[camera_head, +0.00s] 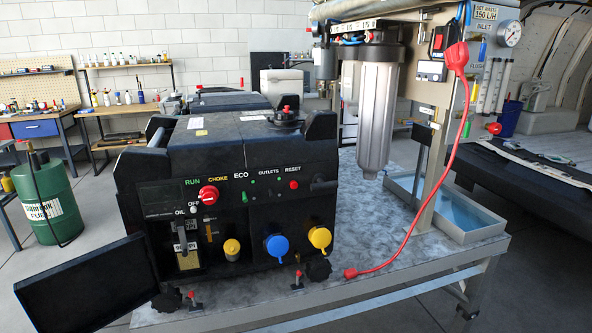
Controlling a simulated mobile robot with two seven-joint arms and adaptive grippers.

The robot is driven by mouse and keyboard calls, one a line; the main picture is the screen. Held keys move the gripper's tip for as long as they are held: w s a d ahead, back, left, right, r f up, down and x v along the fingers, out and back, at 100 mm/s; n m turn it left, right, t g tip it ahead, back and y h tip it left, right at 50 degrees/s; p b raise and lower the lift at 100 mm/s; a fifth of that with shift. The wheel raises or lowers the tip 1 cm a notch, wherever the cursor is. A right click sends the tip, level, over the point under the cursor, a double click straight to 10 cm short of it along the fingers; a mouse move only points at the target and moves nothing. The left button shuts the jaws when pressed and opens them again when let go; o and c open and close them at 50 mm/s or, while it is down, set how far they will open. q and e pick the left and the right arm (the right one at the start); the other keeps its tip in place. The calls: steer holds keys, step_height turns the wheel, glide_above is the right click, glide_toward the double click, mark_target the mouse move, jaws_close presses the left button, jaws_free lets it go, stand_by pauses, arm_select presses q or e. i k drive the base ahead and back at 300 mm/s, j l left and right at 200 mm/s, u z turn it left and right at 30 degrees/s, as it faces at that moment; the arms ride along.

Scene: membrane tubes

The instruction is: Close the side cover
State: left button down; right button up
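The side cover (82,287) is a flat black panel at the lower left. It stands swung out to the left from the front left edge of a black generator (225,170), so it is open. The opening behind it shows a dipstick-like part and a yellowish label (188,262) under the OIL marking. The cover's hinge is too dark to make out. Neither of my grippers is in view.
A red cable (447,170) hangs from a filter stand to the tabletop. A green barrel (50,203) stands on the floor behind the cover.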

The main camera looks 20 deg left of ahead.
mark_target(86, 294)
steer(key=i+j, duration=0.1)
steer(key=j, duration=4.3)
steer(key=j+z, duration=0.1)
steer(key=z, duration=0.4)
steer(key=j+z, duration=0.1)
steer(key=z, duration=0.35)
steer(key=j+z, duration=0.15)
steer(key=z, duration=0.35)
